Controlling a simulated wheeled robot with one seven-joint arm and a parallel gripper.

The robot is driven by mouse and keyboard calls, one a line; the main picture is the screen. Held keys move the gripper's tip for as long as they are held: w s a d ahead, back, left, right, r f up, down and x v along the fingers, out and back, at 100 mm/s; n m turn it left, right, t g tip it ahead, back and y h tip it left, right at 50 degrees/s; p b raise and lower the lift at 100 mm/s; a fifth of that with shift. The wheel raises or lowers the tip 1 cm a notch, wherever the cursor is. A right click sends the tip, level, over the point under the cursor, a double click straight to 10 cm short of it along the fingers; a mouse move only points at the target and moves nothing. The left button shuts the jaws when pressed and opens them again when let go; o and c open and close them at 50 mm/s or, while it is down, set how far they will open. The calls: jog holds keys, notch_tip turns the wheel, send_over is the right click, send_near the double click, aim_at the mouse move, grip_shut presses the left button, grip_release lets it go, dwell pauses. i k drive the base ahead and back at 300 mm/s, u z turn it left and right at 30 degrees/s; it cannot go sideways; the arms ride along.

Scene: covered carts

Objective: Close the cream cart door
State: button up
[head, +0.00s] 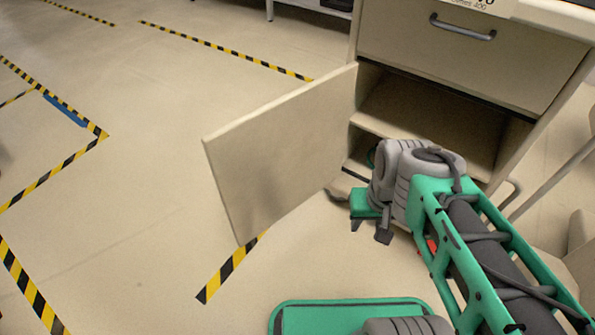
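The cream cart (465,60) stands at the upper right, with its lower compartment showing behind the door. The cream cart door (280,150) stands wide open, swung out to the left from the left edge of the compartment. My gripper (370,230) is low in front of the compartment, to the right of the door. It points down with its two dark fingertips apart and nothing seen between them. A gap shows between it and the door panel. My wrist covers part of the lower compartment opening.
A closed drawer with a grey handle (463,27) is above the compartment. An inner shelf (430,115) shows inside. Yellow-black tape (230,265) marks the floor. The floor left of the door is clear. Grey tubing (550,180) is right of the cart.

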aim_at(265, 162)
jog(key=k, duration=0.2)
jog(key=u, duration=1.95)
jog(key=i, duration=2.8)
jog(key=z, duration=3.8)
jog(key=k, duration=0.2)
jog(key=u, duration=1.6)
